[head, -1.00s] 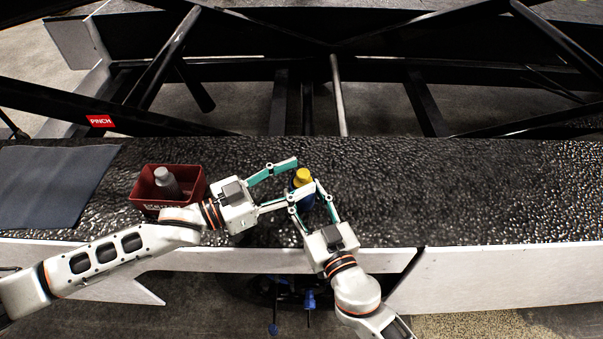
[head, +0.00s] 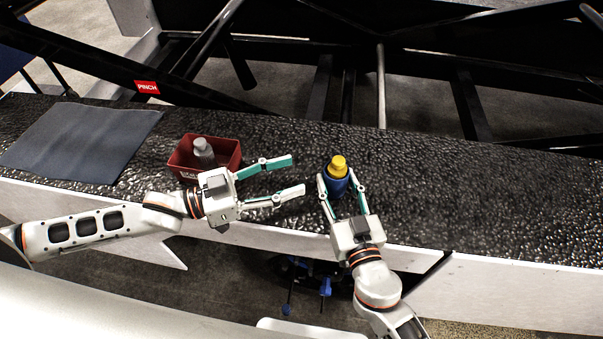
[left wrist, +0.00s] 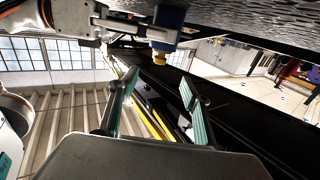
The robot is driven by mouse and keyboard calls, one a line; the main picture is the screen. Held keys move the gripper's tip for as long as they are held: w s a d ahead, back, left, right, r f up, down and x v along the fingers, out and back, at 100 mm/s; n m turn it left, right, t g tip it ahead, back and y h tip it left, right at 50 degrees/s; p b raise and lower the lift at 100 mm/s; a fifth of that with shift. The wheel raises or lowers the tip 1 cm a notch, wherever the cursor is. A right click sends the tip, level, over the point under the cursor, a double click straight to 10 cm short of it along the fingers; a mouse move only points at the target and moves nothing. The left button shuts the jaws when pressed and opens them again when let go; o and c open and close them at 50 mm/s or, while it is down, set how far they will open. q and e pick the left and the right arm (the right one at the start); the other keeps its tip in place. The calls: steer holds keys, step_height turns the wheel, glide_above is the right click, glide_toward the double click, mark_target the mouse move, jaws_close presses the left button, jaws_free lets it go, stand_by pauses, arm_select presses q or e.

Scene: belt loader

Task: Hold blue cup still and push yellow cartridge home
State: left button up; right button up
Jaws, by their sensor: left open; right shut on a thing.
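The blue cup (head: 336,187) stands upright on the black belt, also seen inverted in the left wrist view (left wrist: 169,15). The yellow cartridge (head: 338,166) sits upright in its mouth, its top showing above the rim; it also shows in the left wrist view (left wrist: 160,58). How deep it sits is hidden. My right gripper (head: 340,180) is shut on the blue cup, fingers on either side. My left gripper (head: 297,175) is open and empty, left of the cup and apart from it. Its spread fingers show in the left wrist view (left wrist: 158,88).
A dark red bin (head: 184,163) holding a grey bottle-like part (head: 203,152) is behind my left gripper. A dark grey mat (head: 80,140) lies at the far left. Black frame beams run behind the belt. The belt right of the cup is clear.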

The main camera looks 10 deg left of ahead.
arm_select(q)
steer(key=shift+d+r, duration=0.1)
steer(key=shift+r, duration=0.05)
steer(key=c, duration=0.9)
steer(key=d+r+m+h, duration=0.1)
steer(key=d+r+m+g+h, duration=0.1)
steer(key=r, duration=0.1)
steer(key=d+r+m, duration=0.1)
steer(key=r+m, duration=0.1)
steer(key=shift+w+d+g+h, duration=0.2)
steer(key=shift+d+g+h, duration=0.1)
steer(key=shift+d+h, duration=0.1)
jaws_close()
steer(key=s+d+r+m+g+h, duration=0.1)
steer(key=s+d+r+m+g, duration=0.65)
steer(key=m+g, duration=0.6)
steer(key=m+t+y, duration=0.6)
steer(key=m+y, duration=0.8)
steer(key=y, duration=0.5)
glide_above(339, 160)
step_height(339, 160, down, 3)
steer(key=shift+f, duration=2.95)
